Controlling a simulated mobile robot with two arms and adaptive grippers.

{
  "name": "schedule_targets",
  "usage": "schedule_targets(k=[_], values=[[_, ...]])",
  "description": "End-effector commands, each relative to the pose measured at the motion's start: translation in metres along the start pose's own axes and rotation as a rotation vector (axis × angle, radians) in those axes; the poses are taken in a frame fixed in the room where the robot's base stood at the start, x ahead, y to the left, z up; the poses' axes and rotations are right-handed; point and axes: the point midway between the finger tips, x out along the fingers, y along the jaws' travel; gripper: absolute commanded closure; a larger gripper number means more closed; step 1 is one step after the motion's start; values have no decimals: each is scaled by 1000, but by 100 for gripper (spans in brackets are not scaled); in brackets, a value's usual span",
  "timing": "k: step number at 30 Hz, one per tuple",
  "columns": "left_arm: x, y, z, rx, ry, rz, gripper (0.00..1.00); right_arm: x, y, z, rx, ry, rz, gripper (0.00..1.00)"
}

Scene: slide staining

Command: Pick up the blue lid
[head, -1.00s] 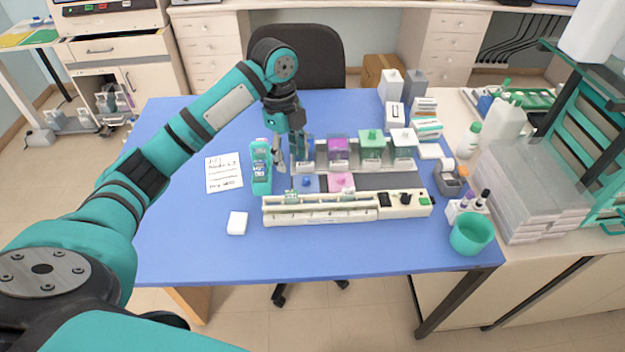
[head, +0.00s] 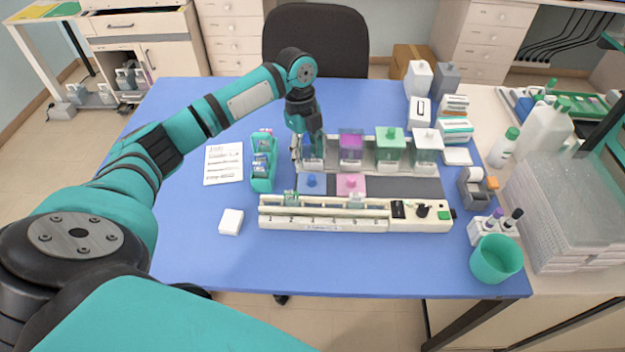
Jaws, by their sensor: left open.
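The blue lid (head: 312,181) lies with its knob up on the dark strip in front of the row of staining jars. The pink lid (head: 350,185) lies just right of it. My left gripper (head: 313,153) points down at the left end of the jar row, at the blue jar (head: 313,162), just behind the blue lid and apart from it. Its fingers are open but small and partly merged with the jar behind them. My right gripper is out of view.
Purple (head: 351,146), green-lidded (head: 389,148) and white-lidded jars (head: 426,147) stand to the right. A teal slide holder (head: 263,175) is at left, and a long cream rack (head: 325,215) in front. The blue table (head: 330,265) is clear at the front.

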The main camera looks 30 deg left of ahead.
Motion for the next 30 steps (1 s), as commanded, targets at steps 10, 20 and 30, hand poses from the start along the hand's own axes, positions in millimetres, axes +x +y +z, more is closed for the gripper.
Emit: schedule_targets(k=[10,20,30], values=[[29,3,-5,0,1,4,54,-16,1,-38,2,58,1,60],[64,3,-7,1,-1,-1,54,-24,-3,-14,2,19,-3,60],[64,3,-6,0,-1,-2,75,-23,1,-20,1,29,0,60]])
